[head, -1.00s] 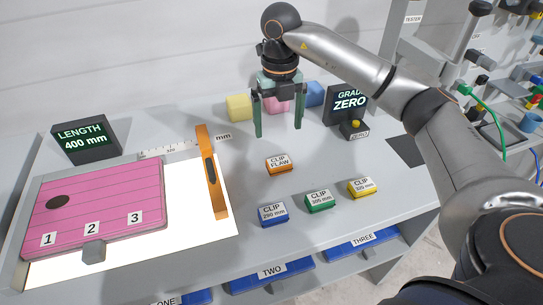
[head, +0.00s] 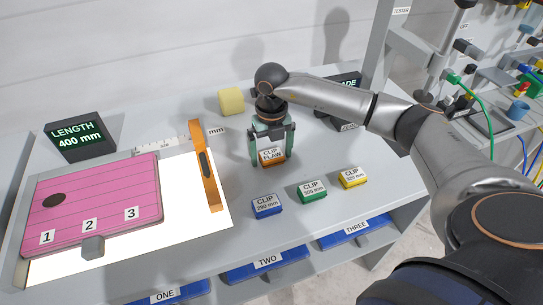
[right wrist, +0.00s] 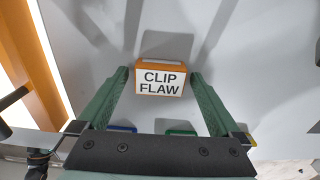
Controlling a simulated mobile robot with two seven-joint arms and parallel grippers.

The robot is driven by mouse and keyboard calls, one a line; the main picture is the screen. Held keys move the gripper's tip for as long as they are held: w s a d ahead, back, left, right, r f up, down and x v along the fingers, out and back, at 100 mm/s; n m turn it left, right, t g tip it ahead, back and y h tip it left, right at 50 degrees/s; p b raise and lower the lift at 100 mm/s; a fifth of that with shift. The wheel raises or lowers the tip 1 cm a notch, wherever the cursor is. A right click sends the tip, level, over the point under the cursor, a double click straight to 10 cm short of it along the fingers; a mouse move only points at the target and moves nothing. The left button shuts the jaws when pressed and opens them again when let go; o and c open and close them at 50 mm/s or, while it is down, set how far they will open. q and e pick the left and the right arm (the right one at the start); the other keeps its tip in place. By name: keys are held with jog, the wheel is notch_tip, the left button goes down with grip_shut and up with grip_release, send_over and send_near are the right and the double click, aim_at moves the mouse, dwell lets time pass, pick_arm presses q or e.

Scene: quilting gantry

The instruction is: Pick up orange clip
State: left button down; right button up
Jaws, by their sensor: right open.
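The orange clip (head: 272,163), labelled "CLIP FLAW", lies on the grey table right of the orange ruler-like bar. In the right wrist view the orange clip (right wrist: 162,65) sits ahead, between the lines of the two green fingers. My right gripper (head: 268,160) is open with its fingers down, one on each side of the clip in the head view. In the right wrist view the open right gripper (right wrist: 160,82) has a gap between each finger and the clip. Nothing is held. My left gripper is out of view.
Blue (head: 266,206), green (head: 312,191) and yellow (head: 352,177) clips lie in a row nearer the front edge. An orange bar (head: 204,165) and a pink panel (head: 100,195) lie to the left. A yellow block (head: 231,101) stands behind.

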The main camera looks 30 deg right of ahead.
aim_at(271, 154)
jog(key=c, duration=1.3)
jog(key=shift+r, duration=0.5)
notch_tip(271, 154, up, 2)
jog(key=shift+r+b, duration=0.15)
jog(key=shift+b, duration=0.4)
jog(key=s+a+r, duration=0.1)
jog(key=s+r, duration=0.2)
jog(key=s, duration=0.1)
jog(key=s+a+r+b, duration=0.1)
jog(key=s+a+r, duration=0.1)
jog(key=s, duration=0.3)
jog(key=s+a+r, duration=0.1)
jog(key=s+r, duration=0.3)
jog(key=shift+s+a+r, duration=0.15)
jog(key=shift+a+r, duration=0.15)
jog(key=shift+r, duration=0.1)
